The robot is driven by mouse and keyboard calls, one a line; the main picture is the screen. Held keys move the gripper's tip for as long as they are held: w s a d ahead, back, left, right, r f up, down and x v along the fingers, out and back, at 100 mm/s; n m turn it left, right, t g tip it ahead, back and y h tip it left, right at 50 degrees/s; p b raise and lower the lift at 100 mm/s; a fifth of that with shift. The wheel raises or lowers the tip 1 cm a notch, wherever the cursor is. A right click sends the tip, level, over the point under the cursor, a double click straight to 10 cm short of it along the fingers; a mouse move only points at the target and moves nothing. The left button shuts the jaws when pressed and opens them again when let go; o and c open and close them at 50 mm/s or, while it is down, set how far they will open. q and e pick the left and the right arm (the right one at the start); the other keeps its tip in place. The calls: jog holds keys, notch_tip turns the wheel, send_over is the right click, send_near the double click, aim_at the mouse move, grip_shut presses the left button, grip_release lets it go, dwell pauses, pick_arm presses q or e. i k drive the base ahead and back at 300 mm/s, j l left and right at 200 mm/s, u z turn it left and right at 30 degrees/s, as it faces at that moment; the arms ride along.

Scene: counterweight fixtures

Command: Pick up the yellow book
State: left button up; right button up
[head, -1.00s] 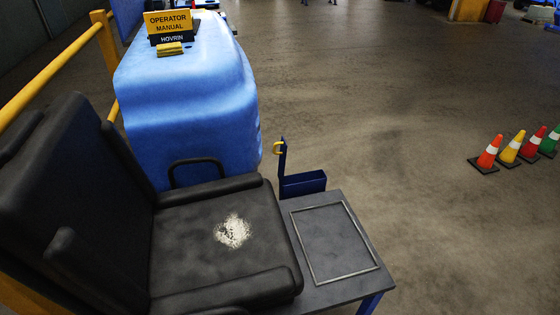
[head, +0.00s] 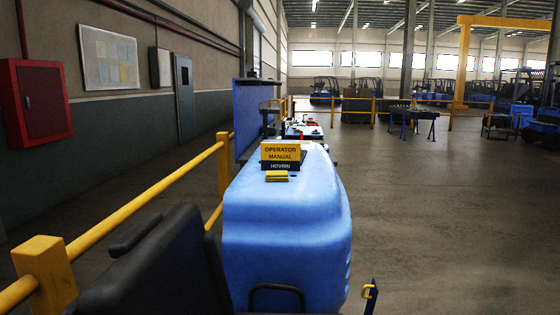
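The yellow book (head: 281,151), marked "OPERATOR MANUAL", stands upright on top of a blue rounded machine cover (head: 285,215), near the middle of the head view. Its lower part is dark and reads "HOVRIN". A small yellow block-like piece (head: 277,176) lies in front of it on the cover. Neither of my grippers is in the head view.
A black seat (head: 160,265) is in front at the lower left. A yellow railing (head: 140,205) runs along the left. The floor on the right (head: 440,220) is open.

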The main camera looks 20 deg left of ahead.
aim_at(275, 156)
jog(key=l+z, duration=0.35)
jog(key=i+l+z, duration=0.15)
jog(key=l+z, duration=0.2)
jog(key=i+l+z, duration=0.35)
jog(key=l, duration=0.25)
jog(key=i+l+z, duration=0.7)
jog(key=i+l, duration=0.2)
jog(key=i+u, duration=0.35)
jog(key=i+l+u, duration=0.2)
jog(key=i+u, duration=0.15)
jog(key=i, duration=0.15)
jog(key=i+j+u, duration=0.25)
jog(key=i+u, duration=0.15)
jog(key=i+j+u, duration=0.1)
jog(key=i+u, duration=0.65)
jog(key=i+l+u, duration=0.15)
jog(key=i+u, duration=0.2)
jog(key=i+l+u, duration=0.1)
jog(key=i+u, duration=0.3)
jog(key=i+l+u, duration=0.25)
jog(key=i+u, duration=0.15)
jog(key=i, duration=0.2)
jog(key=i+l+u, duration=0.75)
jog(key=i+l, duration=0.1)
jog(key=l, duration=0.05)
